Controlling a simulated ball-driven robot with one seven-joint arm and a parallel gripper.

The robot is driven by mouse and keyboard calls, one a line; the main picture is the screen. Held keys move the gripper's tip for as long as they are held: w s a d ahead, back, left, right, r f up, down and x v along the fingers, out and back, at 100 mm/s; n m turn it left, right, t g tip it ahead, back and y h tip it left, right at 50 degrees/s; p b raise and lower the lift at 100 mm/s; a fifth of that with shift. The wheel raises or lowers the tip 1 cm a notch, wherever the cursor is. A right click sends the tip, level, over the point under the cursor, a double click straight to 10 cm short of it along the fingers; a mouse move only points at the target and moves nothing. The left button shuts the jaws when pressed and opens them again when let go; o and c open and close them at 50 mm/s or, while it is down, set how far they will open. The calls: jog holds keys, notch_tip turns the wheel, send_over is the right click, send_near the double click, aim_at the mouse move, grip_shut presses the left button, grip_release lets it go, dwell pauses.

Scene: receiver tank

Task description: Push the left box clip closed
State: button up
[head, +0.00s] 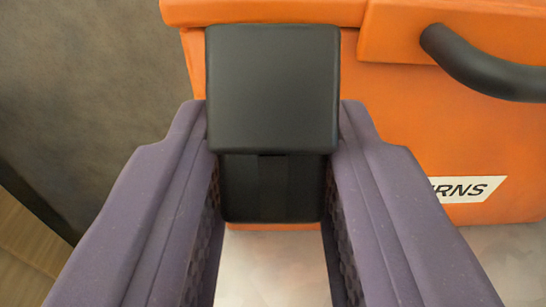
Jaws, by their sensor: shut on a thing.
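The black box clip (272,85) is at the upper middle of the head view, on the front of the orange box (455,140) near its left end. Its upper block looks broad and stands out over a darker lower part (270,190). I cannot tell from this angle how far the clip stands off the box. My gripper (272,128) has its two purple fingers on either side of the clip, shut on it. The fingertips hide the clip's side edges and part of the box front.
A black curved handle (485,68) sticks out from the box front at right. A white label (468,189) is below it, partly hidden by my right finger. Pale floor (270,265) shows below the box. A dark grey surface (85,90) lies at left, with brown planks (30,250) at lower left.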

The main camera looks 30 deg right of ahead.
aim_at(272, 33)
jog(key=r+g+y+p, duration=0.1)
jog(key=r+g+p, duration=0.1)
jog(key=p, duration=0.3)
jog(key=shift+w+d, duration=0.1)
jog(key=shift+w, duration=0.05)
jog(key=p, duration=0.1)
jog(key=g+y+p, duration=0.1)
jog(key=p, duration=0.1)
jog(key=g+p, duration=0.1)
jog(key=shift+w+d+r+y+p, duration=0.2)
jog(key=shift+w+r+y+p, duration=0.1)
jog(key=shift+r+p, duration=0.1)
jog(key=g+p, duration=0.1)
jog(key=p, duration=0.1)
jog(key=y+p, duration=0.1)
jog(key=p, duration=0.1)
jog(key=shift+w+d+g+p, duration=0.2)
jog(key=shift+w+g+p, duration=0.05)
jog(key=shift+g+p, duration=0.15)
jog(key=shift+w+g+y+p, duration=0.1)
jog(key=shift+g+y+p, duration=0.2)
jog(key=shift+p, duration=0.15)
jog(key=shift+f, duration=0.1)
jog(key=o, duration=1)
jog(key=shift+c, duration=0.2)
jog(key=shift+f, duration=0.15)
